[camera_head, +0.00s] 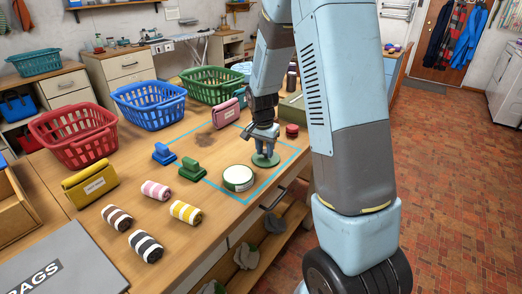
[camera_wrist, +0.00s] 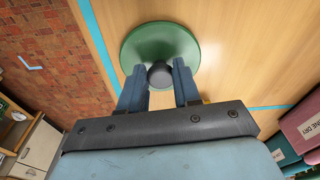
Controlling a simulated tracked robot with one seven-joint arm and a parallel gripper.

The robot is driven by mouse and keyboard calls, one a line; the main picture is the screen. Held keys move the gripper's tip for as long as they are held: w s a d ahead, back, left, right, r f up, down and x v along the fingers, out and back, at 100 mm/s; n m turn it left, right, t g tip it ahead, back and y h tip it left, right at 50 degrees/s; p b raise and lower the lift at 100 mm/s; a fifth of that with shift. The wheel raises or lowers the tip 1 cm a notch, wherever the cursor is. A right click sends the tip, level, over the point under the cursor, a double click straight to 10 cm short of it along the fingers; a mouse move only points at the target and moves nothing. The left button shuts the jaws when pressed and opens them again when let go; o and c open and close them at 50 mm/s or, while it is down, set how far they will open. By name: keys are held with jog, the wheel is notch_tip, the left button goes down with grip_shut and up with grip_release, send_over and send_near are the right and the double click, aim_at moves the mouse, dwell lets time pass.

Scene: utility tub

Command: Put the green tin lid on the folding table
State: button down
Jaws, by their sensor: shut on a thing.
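The green tin lid (camera_head: 267,161) is a flat round disc with a dark grey knob, seen in the head view inside the blue outline on the wooden table (camera_head: 222,200). In the wrist view the lid (camera_wrist: 185,45) fills the top middle. My gripper (camera_head: 265,148) points down over it, its blue fingers (camera_wrist: 160,78) shut on either side of the knob. I cannot tell whether the lid touches the tabletop or hangs just above it. A round white and green tin (camera_head: 238,178) stands just left of it.
A dark red round item (camera_head: 292,130) is behind the lid at the right. Red (camera_head: 75,140), blue (camera_head: 149,108) and green baskets (camera_head: 210,87) line the back. Bare wood shows between the tin and the pouch.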

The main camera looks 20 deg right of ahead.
jog(key=c, duration=0.8)
grip_release()
